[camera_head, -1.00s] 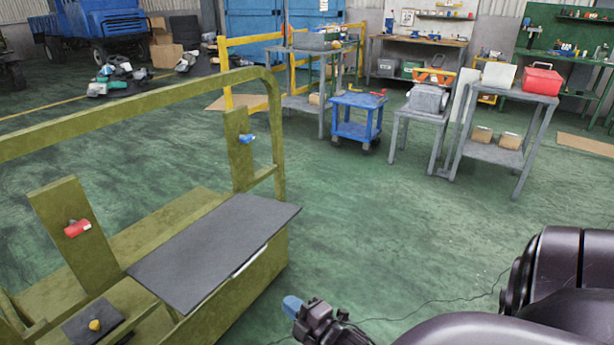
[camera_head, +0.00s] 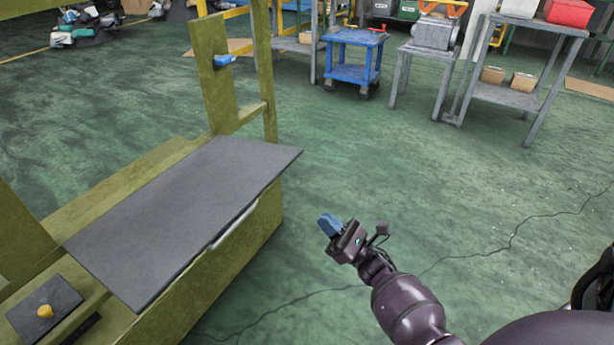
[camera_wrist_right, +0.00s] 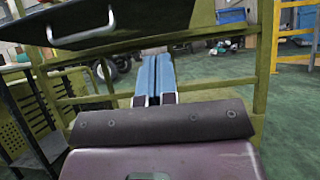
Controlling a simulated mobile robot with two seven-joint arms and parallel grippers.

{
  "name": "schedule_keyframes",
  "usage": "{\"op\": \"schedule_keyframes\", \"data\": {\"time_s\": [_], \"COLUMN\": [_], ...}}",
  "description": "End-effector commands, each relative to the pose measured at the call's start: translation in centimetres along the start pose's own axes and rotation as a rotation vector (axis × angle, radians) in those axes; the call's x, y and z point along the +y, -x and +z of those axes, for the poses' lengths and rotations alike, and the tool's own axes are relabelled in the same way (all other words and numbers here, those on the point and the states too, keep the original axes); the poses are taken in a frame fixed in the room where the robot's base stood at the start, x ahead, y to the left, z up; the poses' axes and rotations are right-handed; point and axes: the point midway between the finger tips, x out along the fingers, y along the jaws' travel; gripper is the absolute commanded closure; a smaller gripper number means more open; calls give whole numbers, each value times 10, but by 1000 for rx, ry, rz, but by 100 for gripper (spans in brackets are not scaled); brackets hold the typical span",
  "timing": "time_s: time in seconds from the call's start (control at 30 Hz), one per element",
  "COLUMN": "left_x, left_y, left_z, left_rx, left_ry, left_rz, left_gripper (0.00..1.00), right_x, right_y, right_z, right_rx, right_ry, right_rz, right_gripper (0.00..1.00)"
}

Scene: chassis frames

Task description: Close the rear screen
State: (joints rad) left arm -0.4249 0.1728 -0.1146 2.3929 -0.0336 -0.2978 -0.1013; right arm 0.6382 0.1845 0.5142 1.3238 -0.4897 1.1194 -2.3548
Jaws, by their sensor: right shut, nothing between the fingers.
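The rear screen appears to be the flat dark grey panel (camera_head: 185,215) on the olive-green chassis frame (camera_head: 235,255). It lies nearly flat, and its pale bar handle (camera_head: 235,228) is on the edge facing my right arm. My right gripper (camera_head: 328,224) has blue fingers, shut and empty, to the right of the panel and apart from it. In the right wrist view the fingers (camera_wrist_right: 153,78) are together, pointing at the frame. The panel (camera_wrist_right: 150,20) with its handle (camera_wrist_right: 83,28) shows above and to the left of them. My left gripper is out of view.
A blue latch (camera_head: 223,60) is on an upright of the frame, and a yellow knob (camera_head: 45,311) is on a small dark plate at lower left. A blue cart (camera_head: 355,73) and grey tables (camera_head: 510,95) stand behind. The green floor between is clear.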

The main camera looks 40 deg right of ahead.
Motion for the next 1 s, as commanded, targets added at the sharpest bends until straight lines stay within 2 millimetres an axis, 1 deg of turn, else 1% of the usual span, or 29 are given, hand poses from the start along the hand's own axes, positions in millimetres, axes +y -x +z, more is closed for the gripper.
{"op": "schedule_keyframes", "data": {"time_s": [0.17, 0.7, 0.8, 1.0], "left_x": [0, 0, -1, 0], "left_y": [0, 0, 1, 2], "left_z": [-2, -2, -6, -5], "left_rx": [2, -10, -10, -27], "left_ry": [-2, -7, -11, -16], "left_rz": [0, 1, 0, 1], "left_gripper": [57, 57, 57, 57], "right_x": [0, 0, 0, 0], "right_y": [-14, -105, -115, -127], "right_z": [2, 2, 16, 27], "right_rx": [-9, -8, -9, -6], "right_ry": [14, 10, 13, 10], "right_rz": [6, 5, 5, 3], "right_gripper": [100, 100, 100, 100]}}
